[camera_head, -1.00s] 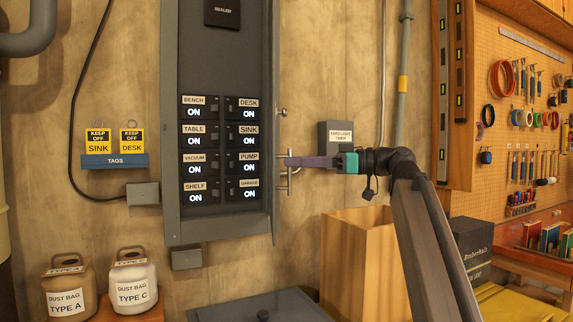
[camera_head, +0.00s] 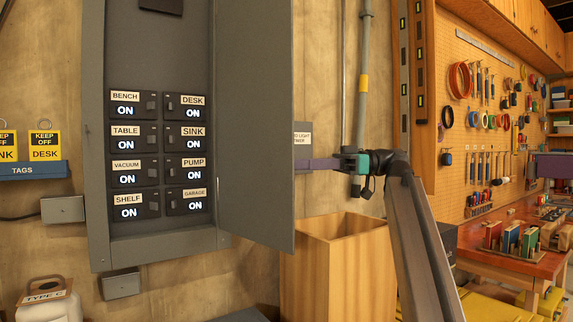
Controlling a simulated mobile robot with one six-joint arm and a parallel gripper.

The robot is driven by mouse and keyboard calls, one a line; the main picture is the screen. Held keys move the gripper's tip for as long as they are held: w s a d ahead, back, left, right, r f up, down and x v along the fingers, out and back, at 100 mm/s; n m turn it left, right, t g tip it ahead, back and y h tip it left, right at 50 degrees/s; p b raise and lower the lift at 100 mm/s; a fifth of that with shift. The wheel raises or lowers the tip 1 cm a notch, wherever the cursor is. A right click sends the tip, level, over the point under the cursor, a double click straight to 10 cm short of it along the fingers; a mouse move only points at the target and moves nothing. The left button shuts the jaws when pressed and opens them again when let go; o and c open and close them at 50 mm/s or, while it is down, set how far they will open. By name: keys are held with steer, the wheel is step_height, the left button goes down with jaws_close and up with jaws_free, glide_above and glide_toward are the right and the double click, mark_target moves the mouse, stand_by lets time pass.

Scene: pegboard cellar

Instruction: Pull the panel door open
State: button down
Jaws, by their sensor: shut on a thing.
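The grey panel door (camera_head: 255,120) stands swung out from the right side of the grey electrical panel (camera_head: 97,150), with its inner face towards me. Its free edge is at the right. The handle on its outer side is hidden behind it. My gripper (camera_head: 303,165), with purple fingers and a teal part, reaches from the right to the door's free edge. Its fingertips are hidden behind the door, shut on the handle. Inside the panel, several labelled switches read ON.
A tall open wooden box (camera_head: 340,270) stands below my gripper. A grey timer box (camera_head: 302,135) and a conduit (camera_head: 362,100) are on the wall behind. A tag rack (camera_head: 35,169) hangs at left, above a Type C dust bag (camera_head: 52,305). A pegboard is at right.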

steer(key=shift+w+a+r, duration=0.3)
steer(key=shift+w+a, duration=0.2)
steer(key=shift+w, duration=0.1)
steer(key=c, duration=2)
jaws_free()
steer(key=shift+a+f, duration=0.1)
steer(key=shift+o, duration=0.8)
steer(key=shift+w+a+f, duration=0.1)
steer(key=shift+w+a, duration=0.15)
steer(key=shift+a, duration=0.05)
steer(key=shift+s+d, duration=0.1)
steer(key=shift+d, duration=0.05)
